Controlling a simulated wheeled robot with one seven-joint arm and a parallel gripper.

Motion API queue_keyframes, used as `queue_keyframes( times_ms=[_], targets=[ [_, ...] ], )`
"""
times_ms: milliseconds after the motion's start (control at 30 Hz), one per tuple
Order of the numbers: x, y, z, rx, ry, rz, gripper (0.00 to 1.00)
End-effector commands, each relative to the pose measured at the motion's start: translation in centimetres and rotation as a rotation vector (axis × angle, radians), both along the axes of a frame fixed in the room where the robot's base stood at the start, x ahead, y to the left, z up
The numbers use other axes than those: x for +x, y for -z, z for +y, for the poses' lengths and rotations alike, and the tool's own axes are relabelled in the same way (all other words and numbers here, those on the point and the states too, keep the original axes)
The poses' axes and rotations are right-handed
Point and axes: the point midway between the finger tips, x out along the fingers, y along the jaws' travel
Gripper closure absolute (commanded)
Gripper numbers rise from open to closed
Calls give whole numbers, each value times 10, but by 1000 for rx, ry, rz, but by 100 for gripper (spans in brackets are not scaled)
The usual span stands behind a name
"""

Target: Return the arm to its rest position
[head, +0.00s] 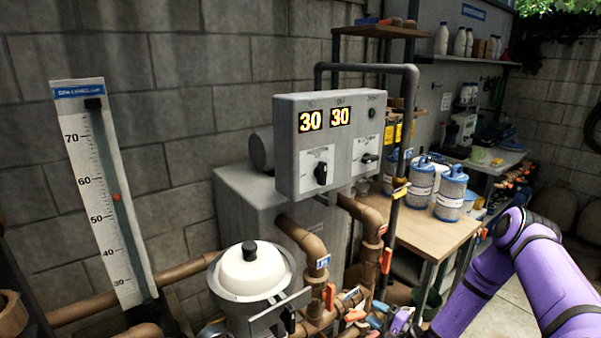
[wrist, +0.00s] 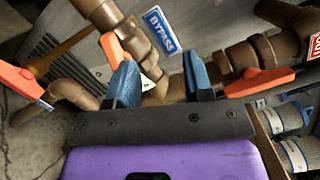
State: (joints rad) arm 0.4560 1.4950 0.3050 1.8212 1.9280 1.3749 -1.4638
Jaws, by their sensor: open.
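My gripper (wrist: 161,80) is in the wrist view, with its two blue fingers apart and nothing between them. Behind the fingers are brown pipes (wrist: 75,93) and an orange valve handle (wrist: 114,48), close to the left finger. I cannot tell whether they touch. In the head view my purple arm (head: 545,265) comes in from the lower right. It bends down toward the pipework at the bottom middle, where my gripper is small and partly hidden.
A blue BYPASS label (wrist: 162,30) and another orange handle (wrist: 260,82) are near the fingers. A grey control box (head: 330,145) reads 30 and 30. A white-lidded pot (head: 252,270) stands left of the pipes. A wooden table (head: 425,228) holds blue-topped filter cartridges (head: 451,195).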

Motion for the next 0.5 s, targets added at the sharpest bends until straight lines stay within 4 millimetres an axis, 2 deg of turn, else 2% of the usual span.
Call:
queue_keyframes(
  times_ms=[33, 100, 267, 500],
  targets=[
    [5, -22, 2, -11, -48, -17, 53],
    [7, -48, 5, -22, -119, -28, 53],
    [7, -106, 14, -63, -271, -47, 53],
    [-6, -187, 26, -161, -483, -54, 53]
  ],
)
